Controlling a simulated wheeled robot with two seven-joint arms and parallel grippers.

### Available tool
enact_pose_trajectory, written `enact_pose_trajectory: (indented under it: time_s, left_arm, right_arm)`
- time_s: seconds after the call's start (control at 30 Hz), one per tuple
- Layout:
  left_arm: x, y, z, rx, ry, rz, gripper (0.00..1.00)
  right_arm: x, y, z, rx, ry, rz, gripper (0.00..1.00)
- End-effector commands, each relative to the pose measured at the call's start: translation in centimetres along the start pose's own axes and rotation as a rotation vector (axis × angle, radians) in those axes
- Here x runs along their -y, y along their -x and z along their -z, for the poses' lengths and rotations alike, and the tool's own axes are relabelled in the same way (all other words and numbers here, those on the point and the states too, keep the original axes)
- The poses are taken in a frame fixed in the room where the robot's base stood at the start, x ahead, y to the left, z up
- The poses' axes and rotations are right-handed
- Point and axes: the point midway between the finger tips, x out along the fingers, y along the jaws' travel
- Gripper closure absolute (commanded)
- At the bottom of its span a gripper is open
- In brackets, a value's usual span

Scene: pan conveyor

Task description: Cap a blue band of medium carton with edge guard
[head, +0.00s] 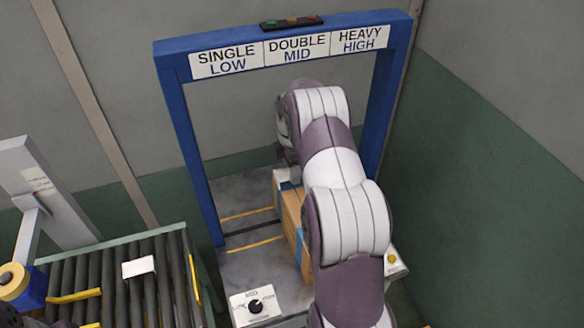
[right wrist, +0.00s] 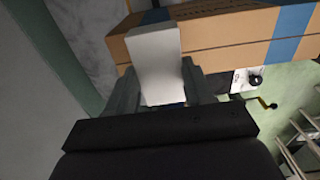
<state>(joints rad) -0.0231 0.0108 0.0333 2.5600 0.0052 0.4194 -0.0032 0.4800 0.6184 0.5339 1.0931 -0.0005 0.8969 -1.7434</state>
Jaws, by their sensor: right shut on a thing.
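The brown carton (head: 292,212) stands inside the blue frame, mostly hidden behind my right arm in the head view. In the right wrist view the carton (right wrist: 225,32) crosses the top, with one blue band (right wrist: 291,35) bare at the right and another blue band (right wrist: 155,16) near its left end. My right gripper (right wrist: 162,88) is shut on a white edge guard (right wrist: 155,55). The guard lies over the carton's edge in line with the left blue band and hides part of it; I cannot tell if it touches.
The blue frame (head: 183,130) bears SINGLE LOW, DOUBLE MID and HEAVY HIGH signs. A dial panel (head: 254,306) stands at the front. A roller conveyor (head: 115,275) with a white card (head: 139,266) lies at left, beside a yellow roll (head: 13,280).

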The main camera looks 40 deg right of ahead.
Motion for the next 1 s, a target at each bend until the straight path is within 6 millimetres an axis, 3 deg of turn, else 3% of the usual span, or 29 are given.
enact_pose_trajectory:
  time_s: [1.0]
  left_arm:
    - [0.0,-1.3,-0.1,0.0,0.0,0.0,0.57]
  right_arm:
    - [0.0,-2.4,0.0,0.0,0.0,-0.001,0.76]
